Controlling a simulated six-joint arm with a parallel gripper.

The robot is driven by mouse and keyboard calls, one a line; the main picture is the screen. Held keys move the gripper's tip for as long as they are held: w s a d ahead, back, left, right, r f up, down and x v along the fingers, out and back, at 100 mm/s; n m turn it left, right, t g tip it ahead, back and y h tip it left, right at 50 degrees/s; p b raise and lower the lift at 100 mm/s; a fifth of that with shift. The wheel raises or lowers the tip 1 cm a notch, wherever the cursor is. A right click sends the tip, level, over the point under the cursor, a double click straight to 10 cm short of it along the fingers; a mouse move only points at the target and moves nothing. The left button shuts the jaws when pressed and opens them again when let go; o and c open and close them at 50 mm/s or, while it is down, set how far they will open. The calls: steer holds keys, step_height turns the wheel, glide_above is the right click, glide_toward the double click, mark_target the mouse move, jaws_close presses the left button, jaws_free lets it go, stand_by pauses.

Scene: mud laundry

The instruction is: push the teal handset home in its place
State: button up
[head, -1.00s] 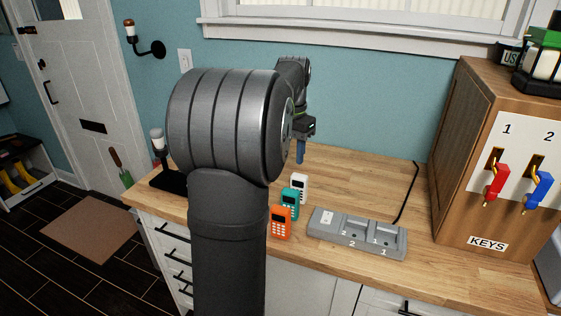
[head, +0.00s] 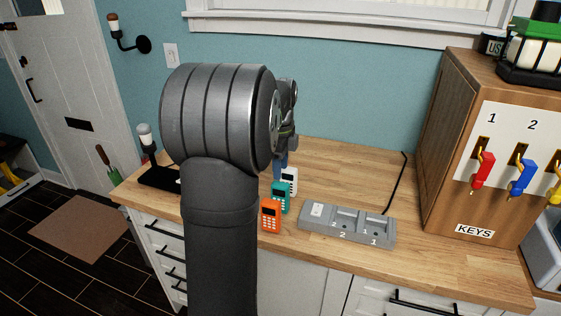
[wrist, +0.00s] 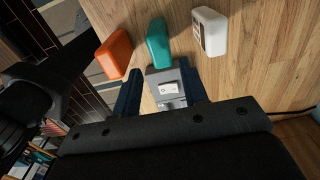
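The teal handset (head: 281,198) stands on the wooden counter between the orange handset (head: 271,216) and the white handset (head: 290,181). The grey two-slot dock (head: 317,225) lies to their right, with slots marked 2 and 1; both look empty. My gripper (head: 280,172) hangs above the counter by the white handset, partly hidden by my arm. In the wrist view its blue fingers (wrist: 161,90) are apart with nothing held. The teal handset (wrist: 158,43) shows just past the fingertips, and the labelled end of the dock (wrist: 166,84) shows in the gap, the rest hidden by the gripper body.
A wooden key cabinet (head: 440,160) with coloured keys stands at the right. A black cable (head: 397,185) runs behind the dock. A lamp on a black base (head: 158,178) is at the left.

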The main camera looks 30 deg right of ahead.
mark_target(280, 183)
steer(key=shift+f, duration=3.35)
steer(key=shift+c, duration=0.2)
steer(key=c, duration=0.6)
steer(key=shift+r, duration=3)
